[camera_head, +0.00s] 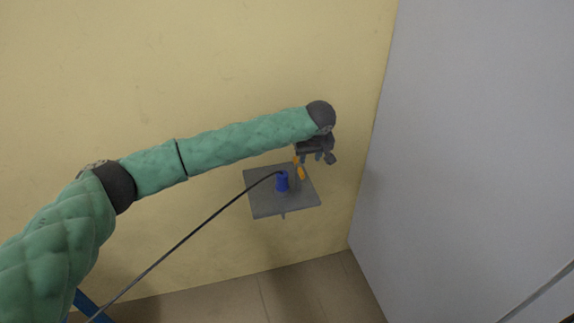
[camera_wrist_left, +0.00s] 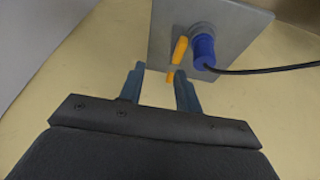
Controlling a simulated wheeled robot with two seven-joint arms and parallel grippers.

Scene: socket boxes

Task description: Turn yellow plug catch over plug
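The blue plug (camera_head: 282,182) sits on the grey socket plate (camera_head: 267,205), with a black cable running from it. It also shows in the left wrist view (camera_wrist_left: 204,52). The yellow catch (camera_head: 301,174) is beside the plug, to its right in the head view, and to its left in the wrist view (camera_wrist_left: 181,48). My left gripper (camera_wrist_left: 158,70) is open. The catch's lower end shows between its fingertips, close to the right finger; I cannot tell if they touch. In the head view my left gripper (camera_head: 318,157) is just right of the catch. My right gripper is not in view.
The plate stands out from a yellow wall (camera_head: 200,60). A large grey panel (camera_head: 470,150) rises close to the right of my left gripper. The black cable (camera_head: 185,240) hangs down to the lower left, below my left arm. Tiled floor lies below.

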